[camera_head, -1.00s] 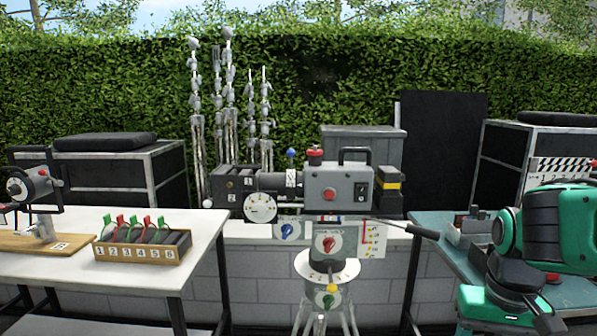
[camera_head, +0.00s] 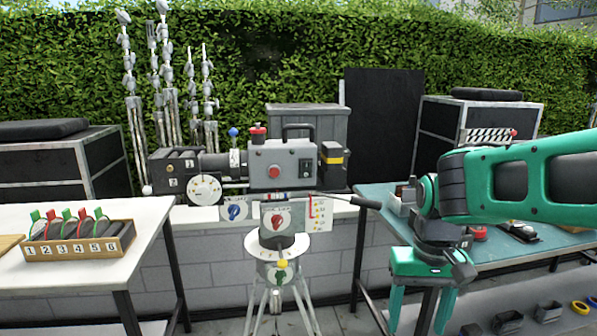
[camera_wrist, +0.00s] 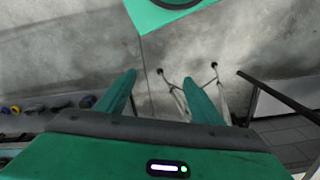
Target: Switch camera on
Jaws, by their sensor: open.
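A grey film camera (camera_head: 284,165) with a black top handle stands on a tripod (camera_head: 278,295) in the middle of the head view. Its side has a round red button (camera_head: 274,172) and a small black switch (camera_head: 304,167); I cannot tell the switch's position. My gripper (camera_head: 418,312) is open and empty, to the right of the tripod and lower than the camera, fingers pointing down. In the wrist view, my gripper's fingers (camera_wrist: 160,82) are apart over grey floor, with tripod legs (camera_wrist: 178,98) beyond them. The film camera is not visible there.
A white table (camera_head: 75,262) at left holds a numbered rack (camera_head: 80,243). A teal table (camera_head: 372,197) stands behind my arm. A black handle bar (camera_head: 365,202) sticks out right from the tripod head, above my gripper. A low grey wall (camera_head: 210,255) is behind.

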